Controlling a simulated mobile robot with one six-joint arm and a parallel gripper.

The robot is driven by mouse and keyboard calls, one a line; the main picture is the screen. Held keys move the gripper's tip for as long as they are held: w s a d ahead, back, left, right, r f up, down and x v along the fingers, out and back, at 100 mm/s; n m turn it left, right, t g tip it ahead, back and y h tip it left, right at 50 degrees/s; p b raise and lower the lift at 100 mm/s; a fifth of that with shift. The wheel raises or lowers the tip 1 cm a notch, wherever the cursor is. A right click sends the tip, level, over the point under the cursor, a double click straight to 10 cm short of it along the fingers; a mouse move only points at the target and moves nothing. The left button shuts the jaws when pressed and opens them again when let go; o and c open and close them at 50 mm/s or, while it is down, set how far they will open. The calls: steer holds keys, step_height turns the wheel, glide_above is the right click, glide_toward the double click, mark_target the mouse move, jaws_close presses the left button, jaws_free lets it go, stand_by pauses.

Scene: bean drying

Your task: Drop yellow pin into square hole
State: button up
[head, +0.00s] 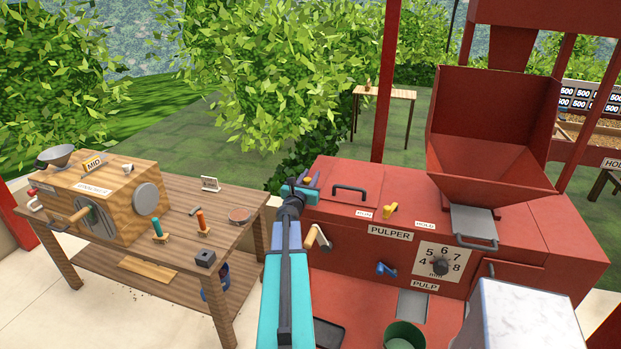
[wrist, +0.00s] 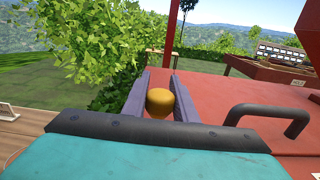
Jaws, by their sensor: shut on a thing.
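My gripper (head: 309,183) is above the left part of the red pulper, beside its lid handle. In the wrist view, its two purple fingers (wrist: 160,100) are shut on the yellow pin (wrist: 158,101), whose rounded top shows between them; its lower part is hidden. In the head view the pin is mostly hidden by the gripper. A small dark block (head: 205,258) with an opening on top sits at the front of the wooden table; I cannot tell whether that opening is square. No square hole is clearly visible elsewhere.
The red pulper (head: 340,225) has a black handle (head: 350,190), a yellow lever (head: 390,211) and a blue lever (head: 386,269). The wooden table (head: 185,275) holds a wooden machine (head: 110,195), a green-handled tool (head: 158,229) and an orange-handled tool (head: 201,221).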

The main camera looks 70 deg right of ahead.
steer(key=shift+f, duration=0.1)
steer(key=o, duration=1)
steer(key=shift+o, duration=0.2)
steer(key=shift+r, duration=0.2)
steer(key=shift+a+f, duration=0.1)
steer(key=shift+a, duration=0.4)
steer(key=shift+s+a+b, duration=0.2)
steer(key=shift+a+b, duration=0.6)
steer(key=shift+a, duration=1.9)
steer(key=shift+s+a+b, duration=0.2)
steer(key=shift+a+b, duration=0.55)
steer(key=shift+a, duration=2.05)
